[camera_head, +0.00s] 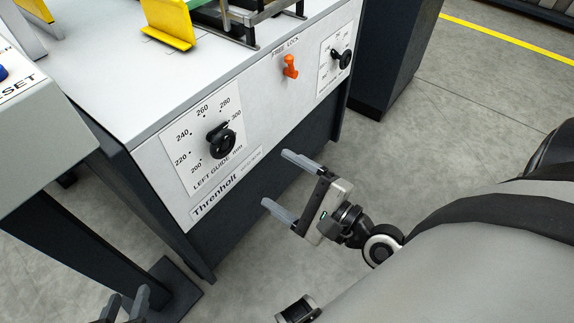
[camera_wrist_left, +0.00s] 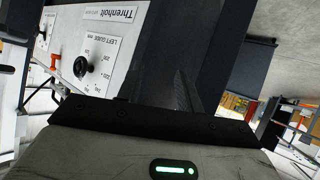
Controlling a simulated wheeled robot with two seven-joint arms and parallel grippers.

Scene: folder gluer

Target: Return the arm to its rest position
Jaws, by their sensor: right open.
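My right gripper (camera_head: 273,178) is open and empty, with two pale fingers apart. It hangs in front of the machine's dark lower panel, below and right of the left guide dial. My left gripper (camera_head: 125,304) shows only as dark fingertips at the bottom left edge of the head view. In the left wrist view, dark finger shapes blend into the dark panel, so its opening is unclear. The black left guide knob (camera_head: 222,142) is clear of both grippers. It also shows in the left wrist view (camera_wrist_left: 82,67).
An orange lock lever (camera_head: 290,67) and a second dial knob (camera_head: 342,60) sit on the machine front (camera_head: 270,97). A yellow guide (camera_head: 168,22) stands on top. A grey control box (camera_head: 40,135) is at the left. Open floor (camera_head: 440,130) lies at the right.

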